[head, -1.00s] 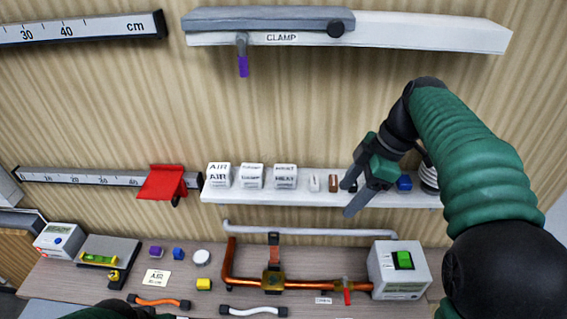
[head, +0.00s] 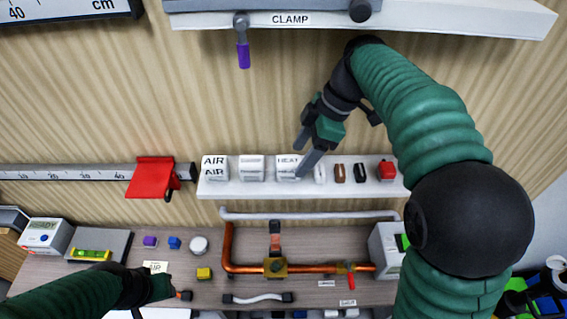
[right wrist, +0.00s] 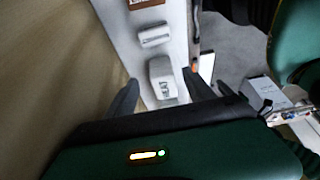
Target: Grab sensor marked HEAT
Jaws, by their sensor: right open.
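The white HEAT sensor (head: 286,174), a small labelled block, stands on the white wall shelf (head: 222,189), to the right of two similar white blocks. My right gripper (head: 302,158) is open and empty at this sensor, one finger overlapping its right part in the head view. In the right wrist view the HEAT sensor (right wrist: 162,78) lies ahead between the open fingers of my right gripper (right wrist: 161,92), with no clear contact. My left gripper (head: 165,289) is low at the left over the bench, by an orange cable; its fingers are not clear.
The AIR block (head: 215,168) and a block with a blurred label (head: 251,169) stand left of the HEAT sensor. Small white, brown, black and red pieces (head: 386,170) stand to its right. Copper pipe (head: 240,268) runs along the bench below; the clamp rail (head: 440,18) is above.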

